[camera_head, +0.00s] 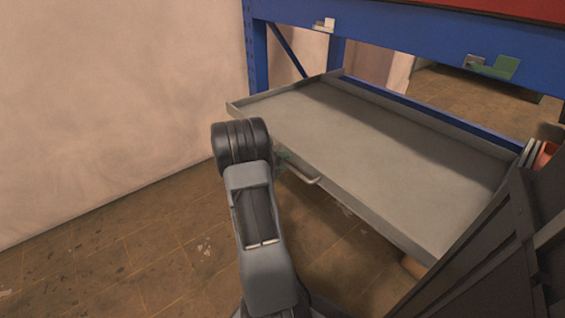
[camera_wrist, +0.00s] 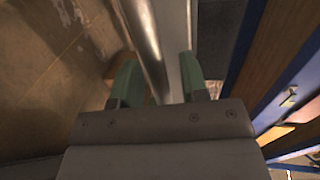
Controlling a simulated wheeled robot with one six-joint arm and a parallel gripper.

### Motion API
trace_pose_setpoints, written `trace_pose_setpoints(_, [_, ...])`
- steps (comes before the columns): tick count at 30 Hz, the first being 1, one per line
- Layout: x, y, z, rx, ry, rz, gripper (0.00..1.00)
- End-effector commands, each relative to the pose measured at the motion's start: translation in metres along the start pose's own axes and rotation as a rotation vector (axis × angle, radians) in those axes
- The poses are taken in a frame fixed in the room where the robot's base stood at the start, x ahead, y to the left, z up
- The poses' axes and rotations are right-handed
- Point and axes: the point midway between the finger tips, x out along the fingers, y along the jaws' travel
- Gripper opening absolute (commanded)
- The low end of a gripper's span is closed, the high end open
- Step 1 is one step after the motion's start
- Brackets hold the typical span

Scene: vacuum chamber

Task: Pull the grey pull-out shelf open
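The grey pull-out shelf (camera_head: 390,150) is a flat tray with a low rim, extending out from the blue frame towards me. Its curved metal handle (camera_head: 300,173) is on the front edge, left of the middle. My gripper is at the left part of this handle, mostly hidden behind my wrist in the head view. In the wrist view my gripper (camera_wrist: 160,78) has its two green fingers apart, one on each side of a shiny bar (camera_wrist: 143,35) that looks like the handle. A gap shows beside the right finger. Firm contact cannot be made out.
The blue frame (camera_head: 410,40) stands behind and above the shelf. A pale wall (camera_head: 110,90) is on the left. The tiled floor (camera_head: 130,255) is clear at front left. An orange object (camera_head: 546,155) sits near the shelf's right end.

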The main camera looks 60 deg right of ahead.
Motion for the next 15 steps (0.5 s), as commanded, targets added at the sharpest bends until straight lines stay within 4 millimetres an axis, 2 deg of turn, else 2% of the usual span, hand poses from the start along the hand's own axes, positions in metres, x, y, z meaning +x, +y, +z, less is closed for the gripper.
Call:
trace_pose_setpoints(2, [-0.0001, 0.0001, -0.0001, 0.000, 0.000, 0.000, 0.32])
trace_pose_setpoints(12, [-0.0002, 0.0002, -0.0002, 0.000, 0.001, 0.000, 0.00])
trace_pose_setpoints(15, [-0.0002, 0.0002, -0.0002, 0.000, 0.001, 0.000, 0.00])
